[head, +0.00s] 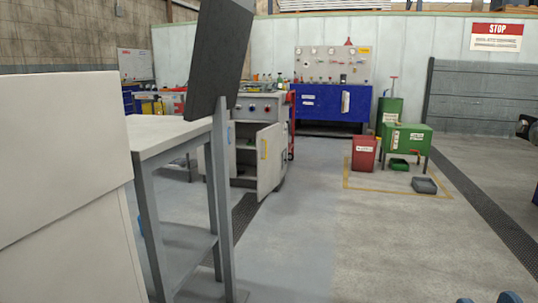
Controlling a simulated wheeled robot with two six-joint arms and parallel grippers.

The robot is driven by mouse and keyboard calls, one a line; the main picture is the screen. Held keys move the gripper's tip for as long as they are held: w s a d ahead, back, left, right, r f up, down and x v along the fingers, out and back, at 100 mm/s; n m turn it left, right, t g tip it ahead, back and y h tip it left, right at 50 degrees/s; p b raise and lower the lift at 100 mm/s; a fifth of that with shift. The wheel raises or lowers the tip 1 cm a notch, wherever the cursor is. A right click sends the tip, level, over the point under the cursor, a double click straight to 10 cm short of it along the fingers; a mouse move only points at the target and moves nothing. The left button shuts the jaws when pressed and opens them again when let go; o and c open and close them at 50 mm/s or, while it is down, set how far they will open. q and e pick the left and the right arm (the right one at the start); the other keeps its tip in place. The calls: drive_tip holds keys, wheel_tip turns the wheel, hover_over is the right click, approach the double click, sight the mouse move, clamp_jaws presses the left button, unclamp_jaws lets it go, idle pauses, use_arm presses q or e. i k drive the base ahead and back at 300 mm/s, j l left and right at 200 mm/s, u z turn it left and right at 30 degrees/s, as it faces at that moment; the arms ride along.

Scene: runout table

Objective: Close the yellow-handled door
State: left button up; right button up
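The yellow-handled door (271,159) is a light grey panel on the lower front of a grey cabinet (257,113) in the middle distance. It stands swung open, out from the cabinet front. Its yellow handle (264,149) is upright on the panel. A second door (222,152) with a blue handle (229,136) is also open, partly hidden by a table leg. Part of the cabinet's dark interior shows between the doors. Neither of my grippers can be made out in the head view, and both appear well away from the door.
A white-topped table (167,134) with a dark upright panel (218,55) stands close on the left, beside a large pale box (60,190). Open floor (330,235) lies ahead and right. A red bin (364,153) and green bench (407,139) stand beyond. Cropped blue shapes (510,298) at the bottom right are unclear.

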sight(268, 140)
drive_tip(key=i+l+u, duration=0.15)
drive_tip(key=i+l, duration=0.9)
drive_tip(key=i, duration=0.35)
drive_tip(key=i+l+u, duration=0.1)
drive_tip(key=i+l, duration=1.15)
drive_tip(key=i+j+z, duration=0.15)
drive_tip(key=i, duration=0.4)
drive_tip(key=i+j+z, duration=0.1)
drive_tip(key=i, duration=0.45)
